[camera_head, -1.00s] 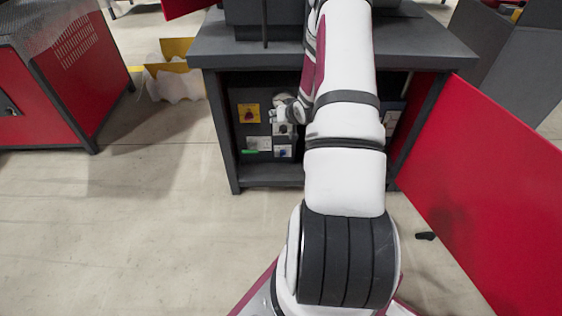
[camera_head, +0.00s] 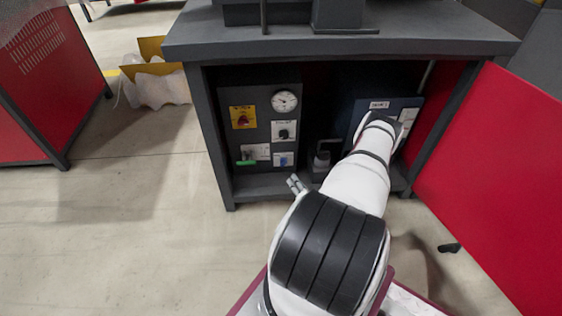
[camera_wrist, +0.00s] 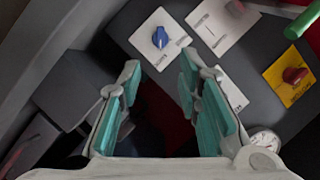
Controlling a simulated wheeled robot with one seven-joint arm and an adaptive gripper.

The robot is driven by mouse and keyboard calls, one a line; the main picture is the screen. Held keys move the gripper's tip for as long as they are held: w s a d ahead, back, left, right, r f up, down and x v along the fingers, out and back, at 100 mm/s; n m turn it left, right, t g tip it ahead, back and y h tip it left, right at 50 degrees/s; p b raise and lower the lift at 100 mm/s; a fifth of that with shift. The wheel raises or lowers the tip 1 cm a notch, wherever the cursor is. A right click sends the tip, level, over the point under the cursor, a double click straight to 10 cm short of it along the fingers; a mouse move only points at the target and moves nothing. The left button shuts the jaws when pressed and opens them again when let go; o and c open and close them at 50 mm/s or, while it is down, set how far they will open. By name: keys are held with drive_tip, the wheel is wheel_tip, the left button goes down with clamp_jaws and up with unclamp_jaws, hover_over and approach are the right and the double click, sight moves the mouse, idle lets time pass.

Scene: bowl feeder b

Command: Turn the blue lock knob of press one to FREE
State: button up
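The blue lock knob (camera_head: 283,159) sits on a white plate at the lower right of the control panel (camera_head: 262,134), under the table. It shows clearly in the wrist view (camera_wrist: 160,37), on its white plate just beyond my fingertips. Its pointer setting is too small to read. My gripper (camera_wrist: 160,68) is open, with its teal finger pads spread and nothing between them. The knob is apart from the fingers. In the head view, part of my gripper (camera_head: 296,184) shows below the panel, left of my arm.
Around it are a black knob (camera_head: 284,131), a gauge (camera_head: 285,101), a red knob on a yellow plate (camera_head: 243,117) and a green handle (camera_head: 246,162). A blue-grey box (camera_head: 378,104) stands right of the panel. A red door (camera_head: 490,170) stands open at right.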

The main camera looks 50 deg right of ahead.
sight(284, 165)
drive_tip(key=b+x, duration=0.5)
drive_tip(key=x, duration=0.9)
drive_tip(key=shift+r, duration=0.1)
clamp_jaws()
